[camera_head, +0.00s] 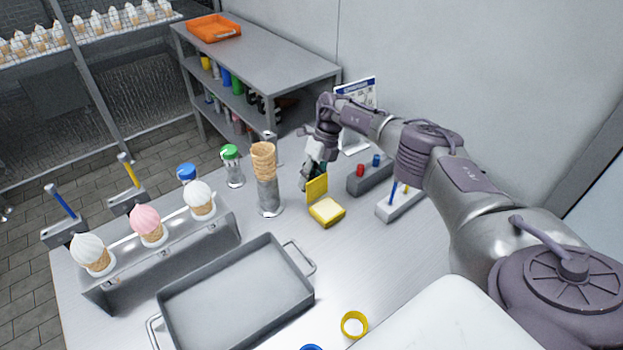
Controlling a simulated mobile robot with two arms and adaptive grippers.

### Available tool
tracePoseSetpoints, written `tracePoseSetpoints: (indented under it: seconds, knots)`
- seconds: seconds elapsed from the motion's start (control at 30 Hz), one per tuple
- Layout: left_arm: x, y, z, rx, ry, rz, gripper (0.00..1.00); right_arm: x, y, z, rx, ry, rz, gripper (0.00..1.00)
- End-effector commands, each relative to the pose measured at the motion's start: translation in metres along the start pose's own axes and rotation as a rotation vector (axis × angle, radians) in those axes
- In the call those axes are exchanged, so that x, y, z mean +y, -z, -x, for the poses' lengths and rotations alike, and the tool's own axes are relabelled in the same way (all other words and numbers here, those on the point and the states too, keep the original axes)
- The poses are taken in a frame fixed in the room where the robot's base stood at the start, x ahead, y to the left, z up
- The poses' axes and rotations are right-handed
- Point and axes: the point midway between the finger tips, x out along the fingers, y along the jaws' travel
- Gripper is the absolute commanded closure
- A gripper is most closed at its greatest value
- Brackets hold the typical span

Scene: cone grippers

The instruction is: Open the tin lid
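A small yellow tin (327,213) sits on the grey table, right of the cones in the middle. A flat yellow lid (317,188) stands upright at the tin's far edge, and the pale yellow top face of the tin shows. My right gripper (308,180) points down just behind and left of the lid, very close to it. The lid hides part of the fingers, so I cannot tell whether they touch it or are open. My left gripper is not in view.
A stack of empty cones (264,162) stands in a clear holder left of the gripper. A grey tray (235,300) lies in front. Grey blocks with red and blue pegs (370,178) stand right of the tin. A yellow ring (354,324) lies near the front.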

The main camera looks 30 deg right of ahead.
Motion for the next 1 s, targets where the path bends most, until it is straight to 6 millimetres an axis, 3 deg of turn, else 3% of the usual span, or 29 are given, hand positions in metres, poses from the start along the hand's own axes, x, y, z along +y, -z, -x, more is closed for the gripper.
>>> tracePoseSetpoints:
  seconds: [0.37,0.8,1.0]
  knots:
    - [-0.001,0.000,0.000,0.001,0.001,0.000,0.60,0.000,-0.001,0.008,-0.002,0.000,0.000,0.55]
    - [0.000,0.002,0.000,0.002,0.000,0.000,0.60,0.000,-0.001,0.093,-0.002,0.000,0.000,0.55]
    - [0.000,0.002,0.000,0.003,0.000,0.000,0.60,0.000,-0.001,0.116,-0.001,0.000,0.001,0.55]
